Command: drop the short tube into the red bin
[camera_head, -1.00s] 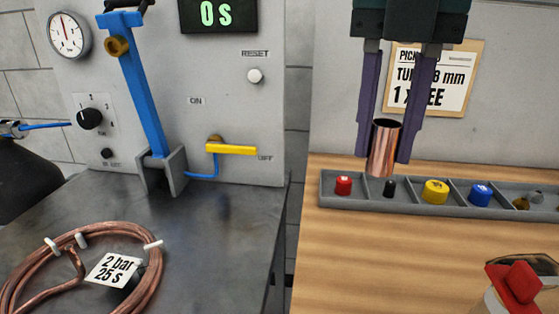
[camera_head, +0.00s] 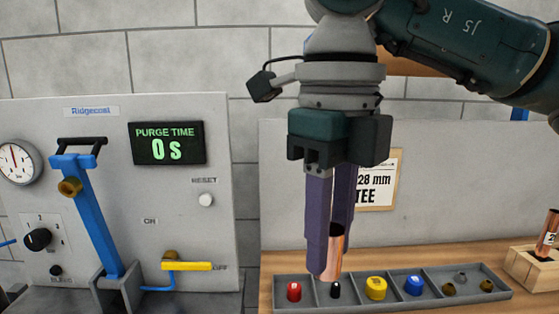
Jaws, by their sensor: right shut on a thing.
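The short copper tube (camera_head: 335,245) is upright between the two purple fingers of my right gripper (camera_head: 332,255), which is shut on it. The tube hangs over the grey divided tray (camera_head: 400,301), close above the compartment with the small black piece (camera_head: 335,290). One finger hides part of the tube, and I cannot tell whether its lower end touches the tray. I cannot make out the red bin in this view. My left gripper does not show.
The tray holds a red cap (camera_head: 294,291), a yellow cap (camera_head: 376,288), a blue cap (camera_head: 414,285) and brass fittings (camera_head: 487,286). A wooden block (camera_head: 532,268) with a copper tube stands at right. A purge panel (camera_head: 190,240) with a blue lever (camera_head: 95,225) stands at left.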

